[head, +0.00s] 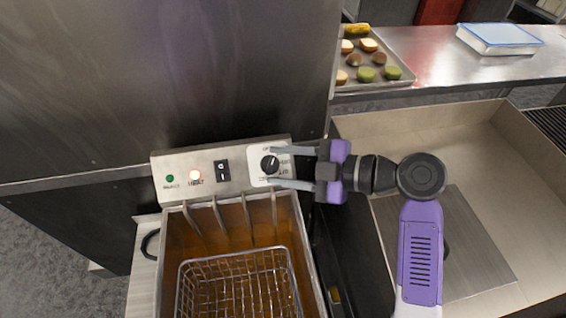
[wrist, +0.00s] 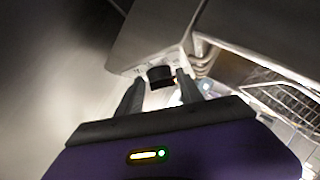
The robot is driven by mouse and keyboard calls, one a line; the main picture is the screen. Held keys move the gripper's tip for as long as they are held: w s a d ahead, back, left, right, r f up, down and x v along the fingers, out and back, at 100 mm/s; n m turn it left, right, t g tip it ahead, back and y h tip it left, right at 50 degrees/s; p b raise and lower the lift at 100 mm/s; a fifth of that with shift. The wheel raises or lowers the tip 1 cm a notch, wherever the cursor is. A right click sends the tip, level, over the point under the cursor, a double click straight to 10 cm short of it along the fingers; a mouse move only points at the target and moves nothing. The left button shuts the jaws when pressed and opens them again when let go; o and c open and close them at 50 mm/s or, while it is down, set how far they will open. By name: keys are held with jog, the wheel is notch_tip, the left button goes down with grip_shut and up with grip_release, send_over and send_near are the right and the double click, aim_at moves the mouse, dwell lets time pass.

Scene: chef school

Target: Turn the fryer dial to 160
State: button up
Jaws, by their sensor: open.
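The fryer dial (head: 269,164) is a small black knob on a white scale plate at the right end of the fryer's panel (head: 236,179). The scale's numbers are too small to read. My gripper (head: 272,166) comes in from the right, open, with one finger above the dial and one below it in the head view. In the wrist view the dial (wrist: 160,74) shows between the tips of my gripper (wrist: 156,78), with gaps at its sides. Whether a finger touches it I cannot tell.
The panel also has a black rocker switch (head: 221,170), a lit lamp (head: 195,175) and a green lamp (head: 170,178). Below is the fryer's brown oil with a wire basket (head: 238,285). A food tray (head: 372,66) and a blue-topped box (head: 497,38) are at the back right.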

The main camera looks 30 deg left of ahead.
grip_shut()
jog(key=shift+f+m+t+b, duration=0.15)
jog(key=shift+m+t+b, duration=0.15)
jog(key=shift+b, duration=0.25)
jog(key=shift+s+f+m+t+y+b, duration=0.15)
jog(key=shift+m+t+y+b, duration=0.3)
jog(key=shift+b, duration=0.5)
jog(key=m+t+b, duration=0.1)
jog(key=m+t+y+b, duration=0.1)
jog(key=b, duration=0.1)
jog(key=shift+s+d+f+m+b, duration=0.1)
jog(key=shift+s+f+m+b, duration=0.1)
jog(key=shift+f+m+b, duration=0.15)
jog(key=m+t+b, duration=0.1)
jog(key=m, duration=0.1)
jog(key=m+t+y+b, duration=0.1)
jog(key=t+b, duration=0.1)
jog(key=shift+s+m+t, duration=0.2)
jog(key=shift+m+t, duration=0.05)
jog(key=shift+m, duration=0.15)
jog(key=shift+s+r+m+t+b, duration=0.15)
jog(key=shift+m+t+b, duration=0.4)
jog(key=shift+m+t, duration=0.95)
jog(key=shift+m, duration=0.1)
